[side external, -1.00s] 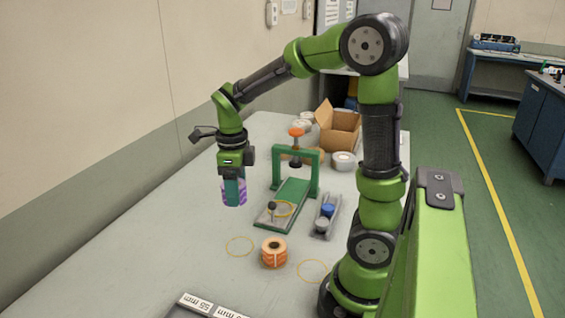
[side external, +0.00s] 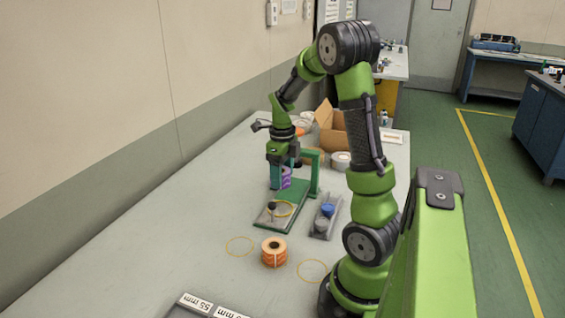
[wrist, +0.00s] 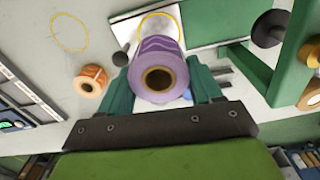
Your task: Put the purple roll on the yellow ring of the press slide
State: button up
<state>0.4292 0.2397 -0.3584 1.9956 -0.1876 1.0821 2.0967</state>
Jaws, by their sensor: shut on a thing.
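My gripper (wrist: 158,92) is shut on the purple roll (wrist: 160,48). The roll's hollow core faces the wrist camera. In the side view the purple roll (side external: 285,178) is held beside the green press frame, over the back part of the press slide (side external: 271,222); my gripper (side external: 279,182) partly hides it. The yellow ring (side external: 284,208) lies on the front part of the slide and looks empty. It also shows in the wrist view (wrist: 174,14), partly hidden behind the roll. A black knob (side external: 272,207) stands at the ring's left edge.
The green press frame (side external: 315,172) rises close to my gripper. An orange roll (side external: 274,252) stands between two yellow rings marked on the table (side external: 240,246). A grey tray (side external: 327,214) with a blue-topped piece is right of the slide. A cardboard box (side external: 331,138) stands behind.

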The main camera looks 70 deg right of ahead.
jog(key=shift+f, duration=3.6)
jog(key=shift+f, duration=0.8)
jog(key=o, duration=0.8)
jog(key=shift+o, duration=0.9)
jog(key=shift+a, duration=0.2)
jog(key=shift+a, duration=0.1)
jog(key=shift+c, duration=1.3)
jog(key=shift+o, duration=0.3)
jog(key=shift+r, duration=0.1)
